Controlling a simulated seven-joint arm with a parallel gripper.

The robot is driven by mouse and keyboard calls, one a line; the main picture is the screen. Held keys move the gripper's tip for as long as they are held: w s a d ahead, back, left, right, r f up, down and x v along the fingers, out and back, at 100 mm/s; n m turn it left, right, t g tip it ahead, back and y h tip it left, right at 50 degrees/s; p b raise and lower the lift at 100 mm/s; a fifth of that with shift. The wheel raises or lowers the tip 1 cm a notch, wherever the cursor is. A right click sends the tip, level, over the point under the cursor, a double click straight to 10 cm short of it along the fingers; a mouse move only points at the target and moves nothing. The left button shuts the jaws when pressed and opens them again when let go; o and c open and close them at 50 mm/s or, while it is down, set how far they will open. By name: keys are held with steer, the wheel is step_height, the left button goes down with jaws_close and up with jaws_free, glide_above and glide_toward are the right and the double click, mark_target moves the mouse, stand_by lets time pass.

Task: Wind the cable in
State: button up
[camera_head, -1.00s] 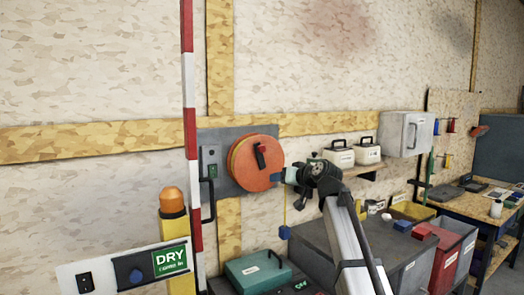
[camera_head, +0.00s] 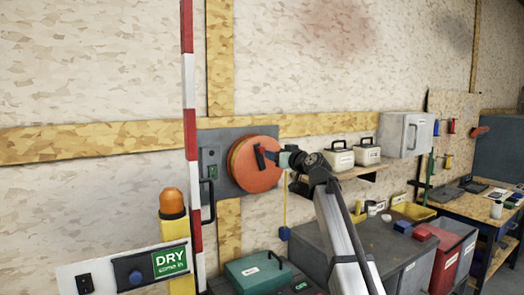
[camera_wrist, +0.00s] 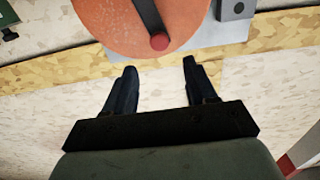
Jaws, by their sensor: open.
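The orange cable reel (camera_head: 251,181) is mounted on a grey wall plate (camera_head: 216,143). Its black crank arm (camera_head: 259,157) lies across its face. In the wrist view the crank (camera_wrist: 147,14) ends in a red knob (camera_wrist: 159,41). A yellow cable (camera_head: 285,206) hangs below the reel with a blue end block (camera_head: 285,233). My gripper (camera_head: 272,157) is at the reel's right side, close to the crank. In the wrist view my gripper (camera_wrist: 159,65) is open, its fingers pointing toward the reel. The knob appears between and just beyond the fingertips, not clasped.
A red-and-white pole (camera_head: 190,120) stands left of the reel. A shelf with cream boxes (camera_head: 340,158) is close to the right of my wrist. Below are a green case (camera_head: 257,275) and a dark grey cabinet (camera_head: 385,245). The wall above the reel is clear.

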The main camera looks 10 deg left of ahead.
mark_target(263, 149)
steer(key=x, duration=1.1)
steer(key=shift+f, duration=0.1)
jaws_close()
